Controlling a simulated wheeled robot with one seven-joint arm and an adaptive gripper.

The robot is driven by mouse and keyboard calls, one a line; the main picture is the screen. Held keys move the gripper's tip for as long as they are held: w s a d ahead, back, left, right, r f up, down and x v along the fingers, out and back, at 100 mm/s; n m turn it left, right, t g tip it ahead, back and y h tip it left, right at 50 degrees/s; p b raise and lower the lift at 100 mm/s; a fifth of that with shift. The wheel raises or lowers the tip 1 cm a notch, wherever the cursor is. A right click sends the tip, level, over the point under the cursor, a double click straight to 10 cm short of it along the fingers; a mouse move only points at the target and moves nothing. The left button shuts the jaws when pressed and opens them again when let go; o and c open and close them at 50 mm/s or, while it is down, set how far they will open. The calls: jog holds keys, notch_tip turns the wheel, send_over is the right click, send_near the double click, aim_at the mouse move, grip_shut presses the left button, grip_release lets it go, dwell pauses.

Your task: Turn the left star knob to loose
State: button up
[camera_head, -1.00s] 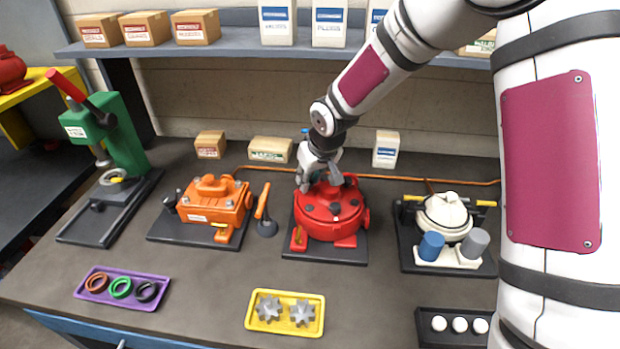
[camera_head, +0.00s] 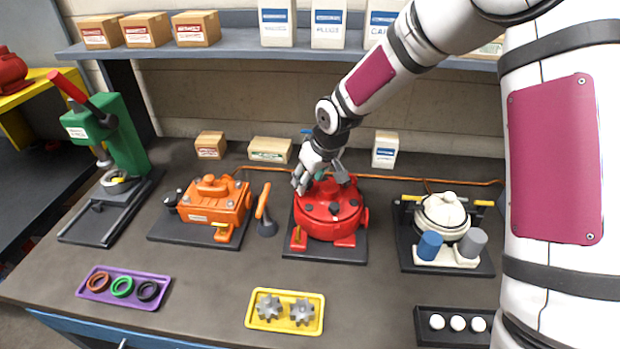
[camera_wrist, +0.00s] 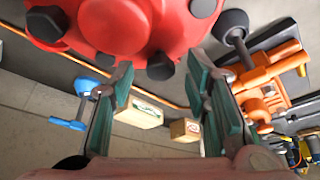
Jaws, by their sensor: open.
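The red round motor housing (camera_head: 330,222) stands on a dark plate at the middle of the bench. Several dark knobs sit around it; one dark knob (camera_wrist: 160,68) shows between my fingers in the wrist view, and another dark knob (camera_wrist: 47,22) is at upper left. Their star shape is not clear, and I cannot tell which is the left star knob. My gripper (camera_head: 321,178) is at the back top of the red housing, fingers spread. In the wrist view my gripper (camera_wrist: 158,66) is open and empty; contact with the knob cannot be told.
The orange motor (camera_head: 212,203) and an orange-handled tool (camera_head: 264,207) stand left of the red housing. A white motor (camera_head: 443,216) stands right. A yellow tray (camera_head: 252,320) with two grey gears lies in front. A blue item (camera_wrist: 68,124) and small boxes are behind.

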jog(key=v, duration=1.2)
jog(key=shift+r, duration=0.1)
jog(key=s+d+r+m, duration=0.2)
jog(key=s+d+r, duration=0.2)
jog(key=s, duration=0.5)
jog(key=s+d+r+m+t+h, duration=0.1)
jog(key=s+d+r+m, duration=0.1)
jog(key=s, duration=0.8)
jog(key=s+d+r+m+h, duration=0.1)
jog(key=s+d+r, duration=0.4)
jog(key=s, duration=0.5)
jog(key=shift+d+r+m+t, duration=0.3)
jog(key=shift+r+m, duration=0.4)
jog(key=shift+r, duration=0.15)
